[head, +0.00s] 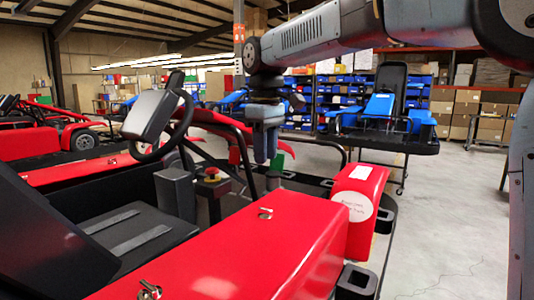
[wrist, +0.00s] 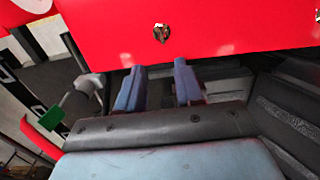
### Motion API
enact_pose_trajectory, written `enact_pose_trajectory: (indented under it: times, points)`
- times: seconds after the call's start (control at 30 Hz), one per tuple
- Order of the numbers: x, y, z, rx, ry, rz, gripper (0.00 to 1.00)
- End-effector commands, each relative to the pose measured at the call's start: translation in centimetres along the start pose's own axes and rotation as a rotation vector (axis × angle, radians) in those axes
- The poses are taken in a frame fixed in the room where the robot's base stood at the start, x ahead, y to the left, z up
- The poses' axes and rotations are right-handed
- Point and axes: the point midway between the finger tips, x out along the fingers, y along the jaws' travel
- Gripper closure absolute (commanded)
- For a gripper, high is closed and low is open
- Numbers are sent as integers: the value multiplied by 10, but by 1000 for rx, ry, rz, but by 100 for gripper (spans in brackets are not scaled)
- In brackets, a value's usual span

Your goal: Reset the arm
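My arm reaches across the top of the head view, and my gripper (head: 265,150) hangs from it, pointing down, over the far side of the red kart (head: 225,245). In the wrist view my gripper (wrist: 160,87) shows two blue-grey fingers apart, with nothing held between them. The kart's red side panel (wrist: 235,25) fills the top of that view, with a small metal latch (wrist: 161,33) on it. In the head view the fingertips look close together from the side. I cannot tell their exact height above the kart.
A steering wheel with a grey box (head: 152,115) stands left of my gripper. A red button on a post (head: 211,174) is below it. A red block with a white label (head: 365,190) sits at the kart's right end. Open concrete floor (head: 440,220) lies on the right.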

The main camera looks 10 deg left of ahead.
Motion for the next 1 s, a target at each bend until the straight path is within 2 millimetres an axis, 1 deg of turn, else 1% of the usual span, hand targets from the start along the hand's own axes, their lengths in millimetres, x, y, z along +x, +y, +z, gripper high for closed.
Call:
enact_pose_trajectory:
  times: [0.07, 0.17, 0.27, 0.43, 0.63, 0.83, 1.0]
  points:
    - [-1, 1, 3, 8, 2, 3, 64]
    - [-2, 4, 17, 44, 10, 17, 64]
    - [-4, 9, 44, 116, 29, 45, 64]
    - [-2, 18, 105, 281, 73, 99, 64]
    - [7, 19, 177, 479, 134, 155, 64]
    - [23, 11, 246, 674, 205, 204, 64]
    - [43, -2, 301, 839, 271, 239, 64]
